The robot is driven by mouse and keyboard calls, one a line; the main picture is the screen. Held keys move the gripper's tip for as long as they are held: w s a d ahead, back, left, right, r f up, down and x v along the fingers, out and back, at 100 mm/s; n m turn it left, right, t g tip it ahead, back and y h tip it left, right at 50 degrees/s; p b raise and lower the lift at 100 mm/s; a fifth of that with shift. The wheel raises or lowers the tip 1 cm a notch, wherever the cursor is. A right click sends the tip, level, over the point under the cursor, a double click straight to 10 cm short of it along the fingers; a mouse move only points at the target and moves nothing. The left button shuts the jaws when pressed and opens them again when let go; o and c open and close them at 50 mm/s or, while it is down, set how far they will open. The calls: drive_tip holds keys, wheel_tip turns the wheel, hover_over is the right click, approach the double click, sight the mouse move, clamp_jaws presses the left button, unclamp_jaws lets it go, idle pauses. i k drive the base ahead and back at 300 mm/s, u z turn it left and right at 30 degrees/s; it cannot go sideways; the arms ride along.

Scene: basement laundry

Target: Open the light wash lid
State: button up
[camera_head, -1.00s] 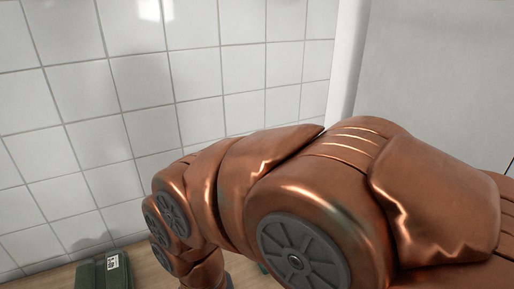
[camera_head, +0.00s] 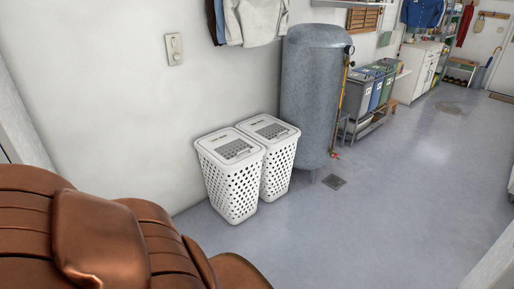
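Two white perforated laundry hampers stand side by side against the wall in the head view. The nearer hamper (camera_head: 234,184) and the farther hamper (camera_head: 279,163) both have flat lids that look shut. The near lid (camera_head: 231,147) and the far lid (camera_head: 267,127) each carry a grey patterned panel and dark lettering too small to read, so I cannot tell which is the light wash one. My copper-coloured arm fills the lower left, apart from the hampers in the picture. My gripper is out of view.
A tall grey tank (camera_head: 312,95) stands just beyond the hampers, with a floor drain (camera_head: 334,182) in front. Sorting bins (camera_head: 372,88) on a rack and a white cabinet (camera_head: 417,70) stand farther back. The blue-grey floor (camera_head: 400,190) at centre right is clear.

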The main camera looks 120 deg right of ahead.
sight(230, 147)
drive_tip(key=z, duration=0.2)
drive_tip(key=k, duration=0.8)
drive_tip(key=z, duration=3.35)
drive_tip(key=i, duration=0.75)
drive_tip(key=u, duration=0.3)
drive_tip(key=i, duration=1.6)
drive_tip(key=z, duration=0.05)
